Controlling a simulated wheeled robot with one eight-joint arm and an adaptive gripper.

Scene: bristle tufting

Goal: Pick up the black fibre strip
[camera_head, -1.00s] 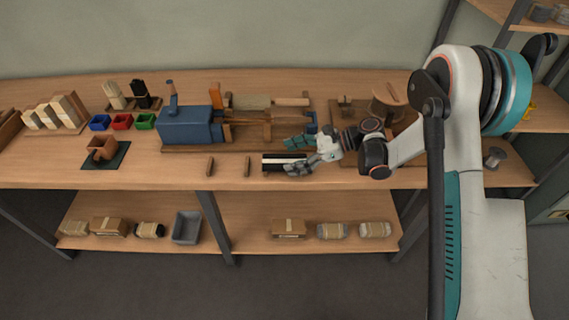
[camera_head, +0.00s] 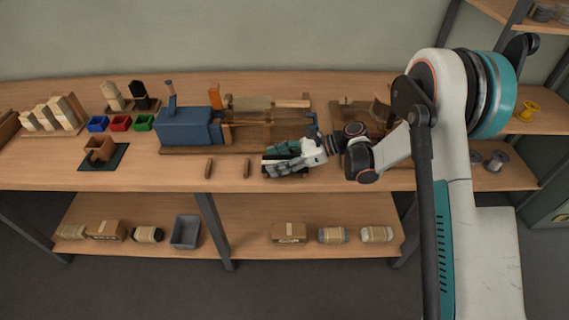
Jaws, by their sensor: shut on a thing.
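My gripper (camera_head: 275,163) is low over the front of the bench, right of two small wooden pegs, with its fingers pointing left. It is shut on the black fibre strip, which is mostly hidden by the fingers; a dark edge (camera_head: 268,173) shows under the fingertips at the bench surface. I cannot tell whether the strip is lifted or still resting there.
Two wooden pegs (camera_head: 209,168) stand left of my gripper. A blue machine (camera_head: 186,127) with a wooden bed is behind them. Blue, red and green bins (camera_head: 121,123) and a black bristle bundle (camera_head: 139,91) are farther left. A yellow spool (camera_head: 529,110) is far right.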

